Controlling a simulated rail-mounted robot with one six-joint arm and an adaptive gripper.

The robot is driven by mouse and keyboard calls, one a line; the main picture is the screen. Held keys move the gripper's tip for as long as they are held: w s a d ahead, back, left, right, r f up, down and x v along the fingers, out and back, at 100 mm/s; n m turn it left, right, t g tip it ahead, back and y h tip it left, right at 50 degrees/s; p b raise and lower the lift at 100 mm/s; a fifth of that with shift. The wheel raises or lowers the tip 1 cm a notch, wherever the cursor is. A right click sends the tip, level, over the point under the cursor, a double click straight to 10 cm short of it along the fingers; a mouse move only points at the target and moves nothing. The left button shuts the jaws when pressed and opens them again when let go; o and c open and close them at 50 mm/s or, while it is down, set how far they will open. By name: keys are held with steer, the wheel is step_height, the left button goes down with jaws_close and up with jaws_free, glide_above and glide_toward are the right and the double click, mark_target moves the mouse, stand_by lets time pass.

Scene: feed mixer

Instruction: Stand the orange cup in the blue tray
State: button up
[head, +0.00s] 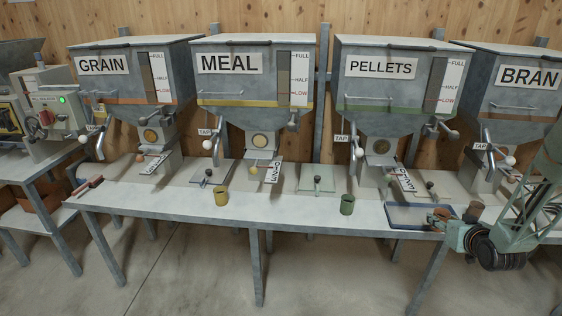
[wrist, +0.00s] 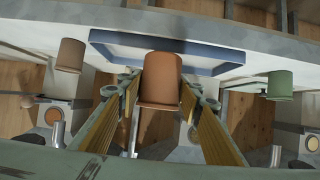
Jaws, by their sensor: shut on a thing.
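The orange cup (wrist: 160,78) is between my gripper's (wrist: 162,92) two fingers in the wrist view, and the fingers are shut on it. In the head view my gripper (head: 442,217) is at the right part of the blue tray (head: 392,206); the cup is small and mostly hidden there. The tray lies flat on the bench, and its blue rim (wrist: 110,46) also shows behind the cup in the wrist view. I cannot tell whether the cup touches the tray floor.
A brown cup (head: 475,210) stands just right of the tray. A green cup (head: 347,204) stands to its left and a yellow cup (head: 221,195) farther left. Hoppers with tap levers line the bench's back. The bench's front edge (head: 300,228) is close.

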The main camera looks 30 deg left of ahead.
glide_above(424, 218)
stand_by(1.4)
steer(key=shift+s+f, duration=0.1)
steer(key=shift+f, duration=0.1)
stand_by(0.3)
steer(key=shift+f, duration=0.5)
steer(key=shift+f, duration=0.2)
steer(key=shift+f, duration=0.9)
steer(key=shift+f, duration=0.55)
stand_by(1.3)
steer(key=o, duration=0.9)
steer(key=shift+v, duration=6)
